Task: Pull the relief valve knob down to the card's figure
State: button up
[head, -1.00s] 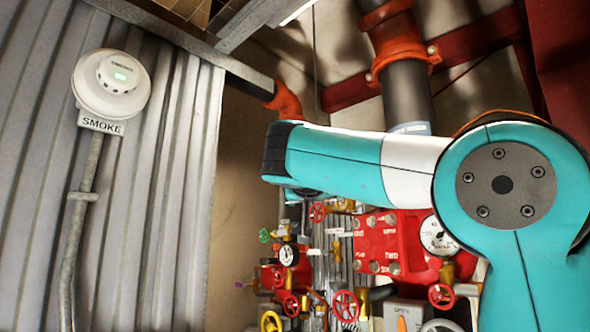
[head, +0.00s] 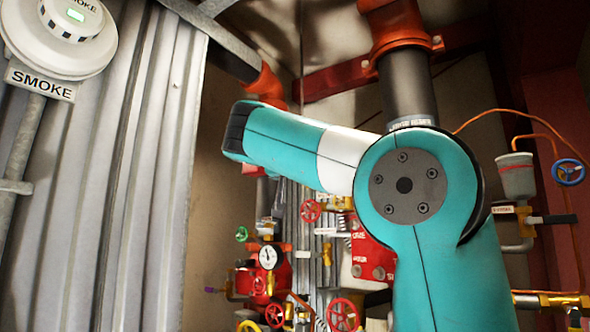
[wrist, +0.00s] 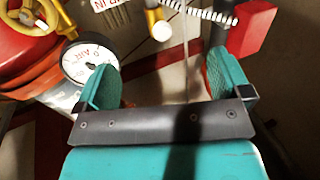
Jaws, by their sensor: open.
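My gripper (wrist: 165,78) is open in the wrist view, with its two teal fingers apart and nothing gripped between them. A white dial gauge (wrist: 82,62) sits close beside the left finger, partly covered by it. A brass fitting with a pale round end (wrist: 158,22) and a white coil spring (wrist: 200,11) lie beyond the gap. I cannot tell which part is the relief valve knob. No card figure is readable; a white sign (wrist: 103,4) is cut off by the top edge. In the head view my arm hides much of the valve panel.
Red handwheels (head: 342,314), a white gauge (head: 270,257) and a red valve block (head: 372,262) crowd the panel. A blue handwheel (head: 568,172) is at right. A smoke detector (head: 70,28) hangs on the corrugated wall (head: 120,190). A dark vertical pipe (head: 408,85) stands behind my arm.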

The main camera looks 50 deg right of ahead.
jog(key=shift+p+x, duration=0.4)
jog(key=shift+x, duration=3.75)
jog(key=shift+w+a, duration=0.1)
jog(key=shift+w, duration=0.05)
jog(key=c, duration=1.6)
